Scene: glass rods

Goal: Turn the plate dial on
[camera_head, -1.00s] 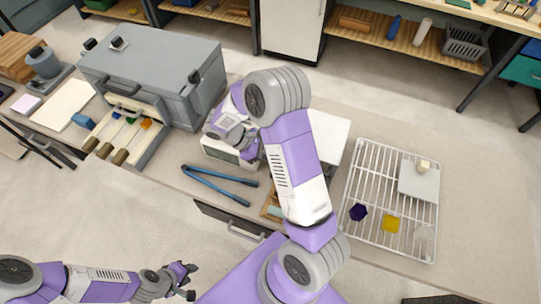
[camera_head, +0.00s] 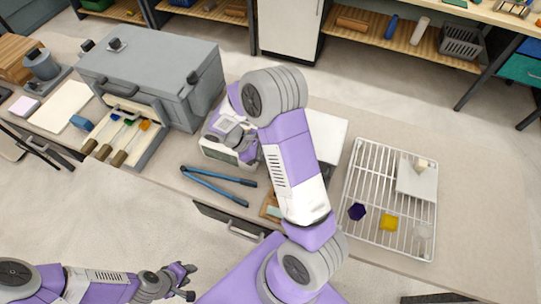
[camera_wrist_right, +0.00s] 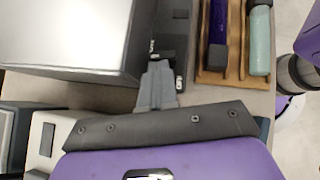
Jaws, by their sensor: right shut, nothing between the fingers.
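The plate is a pale, flat-topped block (camera_head: 328,135) behind my right arm in the head view. In the right wrist view, its silver body (camera_wrist_right: 70,35) fills the upper left. A dark panel with small white marks (camera_wrist_right: 180,45) runs along its edge. My right gripper (camera_wrist_right: 160,68) is shut and empty, its fingertips at this panel. I cannot make out the dial apart from the panel and fingers, or tell whether they touch it. In the head view my right arm hides this spot. My left gripper (camera_head: 189,281) is open and empty at the lower left, away from the bench.
A wooden tray with purple and teal rods (camera_wrist_right: 258,45) lies beside the panel. Blue-handled tongs (camera_head: 215,185) and a white device with a screen (camera_head: 222,152) are left of my right arm. A wire rack (camera_head: 350,185) stands right. A grey furnace (camera_head: 150,75) stands at left.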

